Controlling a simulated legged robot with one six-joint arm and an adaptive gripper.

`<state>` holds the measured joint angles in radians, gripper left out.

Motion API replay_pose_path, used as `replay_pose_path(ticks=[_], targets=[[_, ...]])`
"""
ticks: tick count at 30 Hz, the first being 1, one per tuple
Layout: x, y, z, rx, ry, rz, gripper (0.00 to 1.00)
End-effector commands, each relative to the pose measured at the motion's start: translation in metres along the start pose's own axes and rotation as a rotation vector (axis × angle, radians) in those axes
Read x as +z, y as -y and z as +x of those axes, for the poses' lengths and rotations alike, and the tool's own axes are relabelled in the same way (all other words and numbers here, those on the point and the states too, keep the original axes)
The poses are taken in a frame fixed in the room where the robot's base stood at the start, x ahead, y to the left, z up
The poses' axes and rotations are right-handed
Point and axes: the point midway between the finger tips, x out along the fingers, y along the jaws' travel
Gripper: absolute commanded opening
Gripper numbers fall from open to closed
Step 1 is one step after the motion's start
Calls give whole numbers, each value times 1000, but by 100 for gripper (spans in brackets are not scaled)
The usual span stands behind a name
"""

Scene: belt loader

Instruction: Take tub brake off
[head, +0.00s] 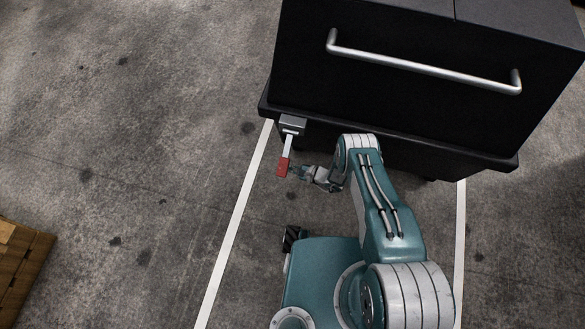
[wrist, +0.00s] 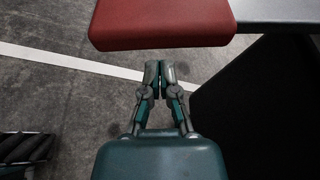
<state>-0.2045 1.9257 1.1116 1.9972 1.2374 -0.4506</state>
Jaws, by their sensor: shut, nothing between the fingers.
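The black tub (head: 400,75) stands ahead with a silver bar handle on its near face. The brake lever (head: 288,150) sticks out from a grey bracket (head: 292,124) at the tub's lower left and ends in a red grip (head: 283,167). My gripper (head: 292,171) is beside the red grip, on its right. In the wrist view, the red grip (wrist: 160,22) fills the top and the grey lever runs off to the right. My gripper (wrist: 160,66) shows there with its fingertips together and empty, just below the red grip. Whether they touch it is unclear.
White floor lines (head: 235,225) run along both sides of the tub's bay. A brown wooden or cardboard object (head: 22,260) lies at the lower left. The concrete floor left of the lever is clear. The tub's dark base (head: 390,150) is close behind my arm.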

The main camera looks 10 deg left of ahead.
Motion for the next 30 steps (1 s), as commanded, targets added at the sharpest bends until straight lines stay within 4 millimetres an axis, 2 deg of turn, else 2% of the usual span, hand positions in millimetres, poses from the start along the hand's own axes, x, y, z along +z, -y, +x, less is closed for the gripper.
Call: replay_pose_path(ticks=[12, 30], targets=[[26, 0, -9, 0, 0, 0, 0], [32, -1, -11, 13, 0, 33, 0]])
